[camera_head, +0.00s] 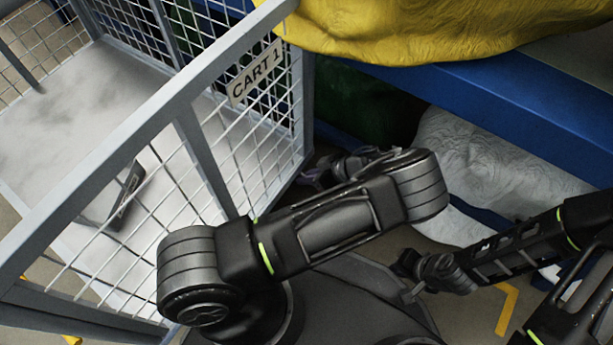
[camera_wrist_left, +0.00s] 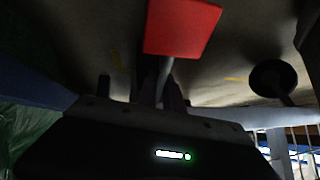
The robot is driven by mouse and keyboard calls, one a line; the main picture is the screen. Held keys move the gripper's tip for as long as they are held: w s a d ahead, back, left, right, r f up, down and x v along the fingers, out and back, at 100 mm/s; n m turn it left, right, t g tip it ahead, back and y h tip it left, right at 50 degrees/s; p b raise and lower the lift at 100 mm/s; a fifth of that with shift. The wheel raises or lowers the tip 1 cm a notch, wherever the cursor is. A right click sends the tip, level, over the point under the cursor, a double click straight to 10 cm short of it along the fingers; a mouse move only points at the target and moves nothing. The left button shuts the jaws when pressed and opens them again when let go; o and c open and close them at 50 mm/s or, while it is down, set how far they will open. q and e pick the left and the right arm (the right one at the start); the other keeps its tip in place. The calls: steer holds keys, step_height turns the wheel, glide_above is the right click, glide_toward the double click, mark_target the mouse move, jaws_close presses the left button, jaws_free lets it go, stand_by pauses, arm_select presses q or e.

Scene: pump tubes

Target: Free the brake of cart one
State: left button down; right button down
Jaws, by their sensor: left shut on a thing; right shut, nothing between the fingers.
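Cart one (camera_head: 190,92), a grey frame with white mesh sides, fills the left of the head view and bears a "CART 1" sign (camera_head: 257,72). In the left wrist view a red plate (camera_wrist_left: 182,27) sits on a thin grey stem (camera_wrist_left: 163,72), which looks like the brake pedal. My left gripper (camera_wrist_left: 165,92) is shut on the stem below the red plate. In the head view my left gripper (camera_head: 318,176) is low beside the cart's near corner, mostly hidden behind my arm. My right gripper (camera_head: 406,280) is shut and empty above the floor at right.
Blue shelving (camera_head: 470,95) with a yellow sack (camera_head: 400,25) and a white sack (camera_head: 490,160) stands close at the right. A dark object (camera_head: 126,196) lies inside the cart. A dark round part on a stem (camera_wrist_left: 272,78) shows in the left wrist view.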

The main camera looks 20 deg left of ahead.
arm_select(q)
steer(key=shift+r, duration=0.1)
steer(key=r+h+p, duration=0.1)
steer(key=h+p, duration=0.1)
steer(key=p, duration=0.1)
steer(key=shift+d+r+h+p, duration=0.1)
steer(key=shift+r+h+p, duration=0.2)
steer(key=shift+h+p, duration=0.65)
steer(key=shift+r+m+h, duration=0.1)
steer(key=shift+m+h, duration=0.2)
steer(key=shift+h, duration=0.65)
steer(key=c, duration=1.5)
jaws_free()
